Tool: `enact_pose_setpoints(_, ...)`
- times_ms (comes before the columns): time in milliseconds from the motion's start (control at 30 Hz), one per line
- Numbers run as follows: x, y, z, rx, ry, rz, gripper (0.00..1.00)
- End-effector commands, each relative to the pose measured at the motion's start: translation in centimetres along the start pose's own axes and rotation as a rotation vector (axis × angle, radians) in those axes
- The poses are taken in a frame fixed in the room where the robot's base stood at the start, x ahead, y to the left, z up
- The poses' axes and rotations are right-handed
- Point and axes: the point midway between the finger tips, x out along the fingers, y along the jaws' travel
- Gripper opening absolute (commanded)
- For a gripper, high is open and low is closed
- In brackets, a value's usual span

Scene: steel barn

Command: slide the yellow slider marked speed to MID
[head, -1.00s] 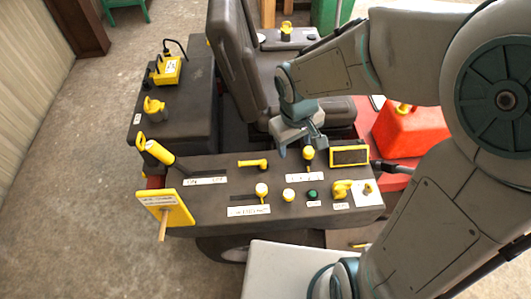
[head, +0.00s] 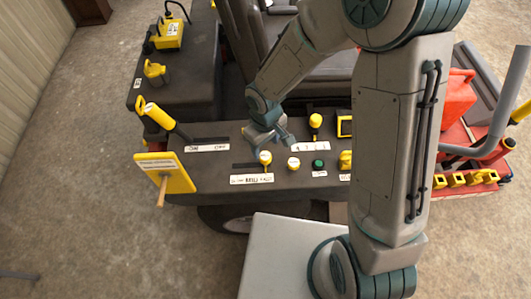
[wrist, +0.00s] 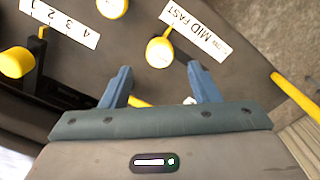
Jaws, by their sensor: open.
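The yellow speed slider's round knob (head: 265,157) stands on the dark console, toward the FAST end of its slot. Its white label (head: 251,178) with MID in the middle runs along the near side. In the wrist view, the knob (wrist: 159,52) lies just ahead of the gap between my fingertips, and the label (wrist: 195,30) reads FAST, MID and a less clear third word. My gripper (head: 275,140) is open and empty, above the console just behind the knob. In the wrist view, its two blue fingers (wrist: 160,68) are spread apart. I cannot tell its exact height.
A yellow-handled lever (head: 157,115) and a yellow sign (head: 164,173) stand at the left.

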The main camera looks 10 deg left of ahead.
Motion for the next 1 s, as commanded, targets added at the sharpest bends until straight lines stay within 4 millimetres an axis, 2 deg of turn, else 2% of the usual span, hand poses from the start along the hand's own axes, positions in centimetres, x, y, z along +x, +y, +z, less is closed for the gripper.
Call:
enact_pose_setpoints(33, 1.3, -0.1, 0.1, -0.001, -0.004, -0.001, 0.55)
enact_pose_setpoints(100, 2.5, -0.1, 0.1, -0.001, -0.003, -0.001, 0.55)
enact_pose_setpoints(300, 4.6, 0.0, 0.0, 0.001, -0.001, 0.0, 0.55)
enact_pose_setpoints(667, 5.0, 0.0, 0.0, 0.001, 0.001, 0.001, 0.55)
enact_pose_setpoints(700, 5.0, 0.0, 0.0, 0.001, 0.001, 0.001, 0.5)
enact_pose_setpoints(867, 5.0, 0.0, 0.0, 0.001, 0.001, 0.001, 0.05)
enact_pose_setpoints(900, 5.0, 0.0, 0.0, 0.001, 0.001, 0.0, 0.0)
enact_pose_setpoints(1000, 5.0, 0.0, -0.1, 0.003, 0.001, 0.001, 0.0)
